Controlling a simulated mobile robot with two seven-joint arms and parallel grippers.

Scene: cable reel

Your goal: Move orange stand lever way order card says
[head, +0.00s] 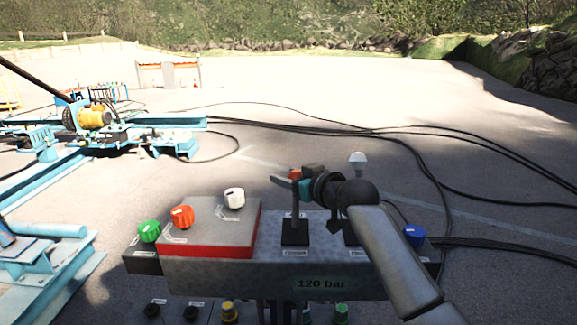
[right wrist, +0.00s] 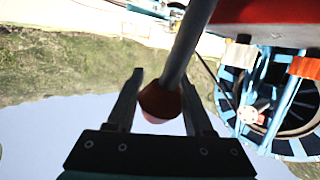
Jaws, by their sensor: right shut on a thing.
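The orange stand lever stands in a black slotted base on the grey control stand (head: 335,272); its orange-red knob (head: 295,174) shows at the top in the head view. My right gripper (head: 291,181) reaches in from the right and is at that knob. In the right wrist view the knob (right wrist: 160,102) sits between the two fingers of my right gripper (right wrist: 160,100), with the grey lever rod (right wrist: 188,45) running up from it. The gripper is shut on the knob. My arm hides part of a second lever with a white knob (head: 357,158). My left gripper is out of view. I see no readable order card.
The stand also carries a green knob (head: 149,231), an orange knob (head: 182,217), a white knob (head: 234,197) and a blue knob (head: 414,235). Blue machinery (head: 100,130) stands at the left. Black cables (head: 330,129) cross the open paved ground.

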